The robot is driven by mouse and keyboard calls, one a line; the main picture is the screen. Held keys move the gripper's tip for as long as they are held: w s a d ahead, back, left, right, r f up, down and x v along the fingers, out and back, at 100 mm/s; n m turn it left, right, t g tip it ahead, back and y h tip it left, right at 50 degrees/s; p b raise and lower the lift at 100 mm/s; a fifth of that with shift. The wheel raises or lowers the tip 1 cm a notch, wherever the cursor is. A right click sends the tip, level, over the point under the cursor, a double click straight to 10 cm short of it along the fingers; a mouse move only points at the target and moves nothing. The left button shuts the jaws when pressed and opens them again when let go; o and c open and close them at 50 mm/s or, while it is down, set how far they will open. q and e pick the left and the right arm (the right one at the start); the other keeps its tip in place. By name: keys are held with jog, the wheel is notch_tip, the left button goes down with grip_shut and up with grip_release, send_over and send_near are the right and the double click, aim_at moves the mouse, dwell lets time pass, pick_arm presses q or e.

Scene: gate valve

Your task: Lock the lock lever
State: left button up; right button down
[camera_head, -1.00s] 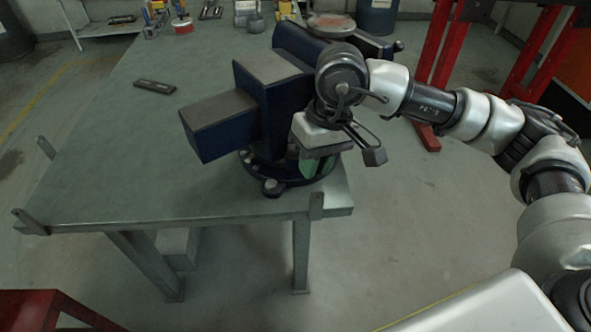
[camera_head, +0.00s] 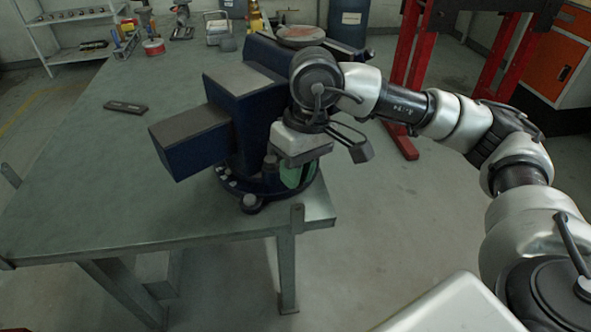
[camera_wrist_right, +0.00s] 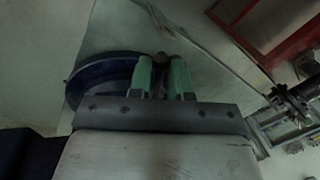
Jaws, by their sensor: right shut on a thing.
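The dark blue vise (camera_head: 245,85) stands near the table's front right corner on a round swivel base. My right gripper (camera_head: 299,174) is low at the right side of this base, with green fingertips. In the right wrist view the gripper (camera_wrist_right: 162,74) has its two green fingers close on either side of a small dark knob-like end (camera_wrist_right: 162,60), apparently the lock lever. The round base (camera_wrist_right: 105,78) lies just left of the fingers there. In the head view the lever is mostly hidden behind my gripper and wrist. My left gripper is not in view.
The grey-green table (camera_head: 90,190) is mostly clear left of the vise, with a small dark flat object (camera_head: 125,107) on it. A red frame (camera_head: 405,80) stands behind my right arm.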

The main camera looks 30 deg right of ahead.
jog(key=c, duration=1.2)
grip_release()
jog(key=shift+d, duration=0.1)
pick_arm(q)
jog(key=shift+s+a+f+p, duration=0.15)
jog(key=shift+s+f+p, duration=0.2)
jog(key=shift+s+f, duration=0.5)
pick_arm(e)
jog(key=r, duration=0.3)
jog(key=d+r, duration=0.1)
jog(key=r, duration=0.3)
jog(key=d+r, duration=0.1)
jog(key=r, duration=0.2)
jog(key=shift+w+r, duration=0.25)
jog(key=shift+r, duration=0.1)
